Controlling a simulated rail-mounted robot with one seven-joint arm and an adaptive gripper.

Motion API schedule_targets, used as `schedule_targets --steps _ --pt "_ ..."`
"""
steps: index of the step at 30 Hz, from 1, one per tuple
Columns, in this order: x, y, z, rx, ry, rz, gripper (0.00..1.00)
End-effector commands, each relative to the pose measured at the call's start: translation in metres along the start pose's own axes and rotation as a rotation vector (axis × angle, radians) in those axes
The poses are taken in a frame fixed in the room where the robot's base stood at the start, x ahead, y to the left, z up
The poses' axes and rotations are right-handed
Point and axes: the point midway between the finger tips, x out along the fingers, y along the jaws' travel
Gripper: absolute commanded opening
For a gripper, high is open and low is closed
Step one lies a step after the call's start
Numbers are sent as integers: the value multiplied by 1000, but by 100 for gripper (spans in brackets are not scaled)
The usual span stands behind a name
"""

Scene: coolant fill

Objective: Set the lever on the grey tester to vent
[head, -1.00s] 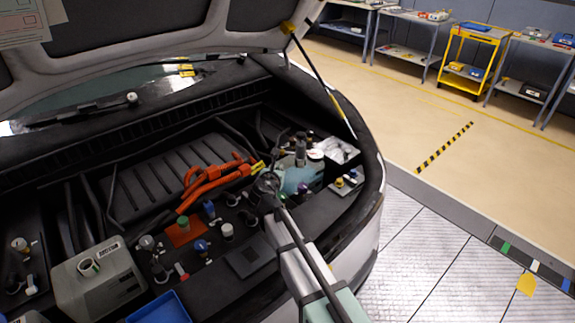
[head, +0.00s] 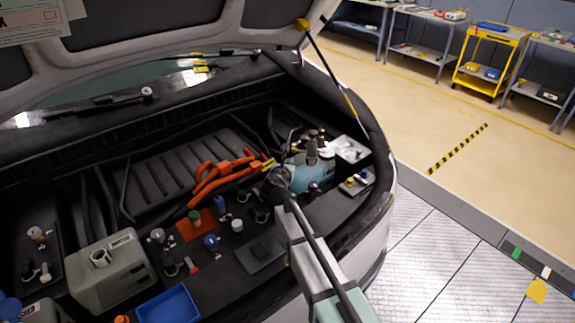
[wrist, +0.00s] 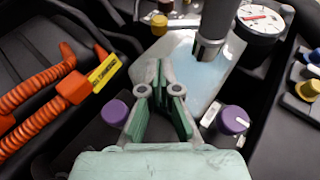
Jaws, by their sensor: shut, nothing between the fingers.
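My gripper (wrist: 163,70) has green fingers, which are shut with nothing between them. In the head view my gripper (head: 277,182) is over the right half of the engine bay, beside a pale blue tank (head: 305,175). In the wrist view a round white gauge (wrist: 262,20) stands at the upper right, beyond the fingertips. A grey upright cylinder (wrist: 211,32) is beside it. I cannot tell for certain which unit is the grey tester. No lever or vent mark can be made out, and my arm hides part of the bay.
Purple knobs flank the fingers, one left (wrist: 115,112) and one right (wrist: 234,120). Orange cables (wrist: 70,88) with a yellow tag (wrist: 104,71) lie at the left. A grey box (head: 110,275) and blue tray (head: 168,304) are at the bay's front left. The raised hood (head: 170,30) is overhead.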

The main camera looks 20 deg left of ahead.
Motion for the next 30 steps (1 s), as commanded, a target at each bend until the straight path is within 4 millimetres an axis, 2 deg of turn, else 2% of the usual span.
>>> schedule_targets --steps 1,6,12,30 --pt "12 1 2 0 1 -2 0" --pt "40 1 2 -1 1 -1 0" --pt "58 0 1 0 1 0 0" --pt "59 0 1 27 0 9 0"
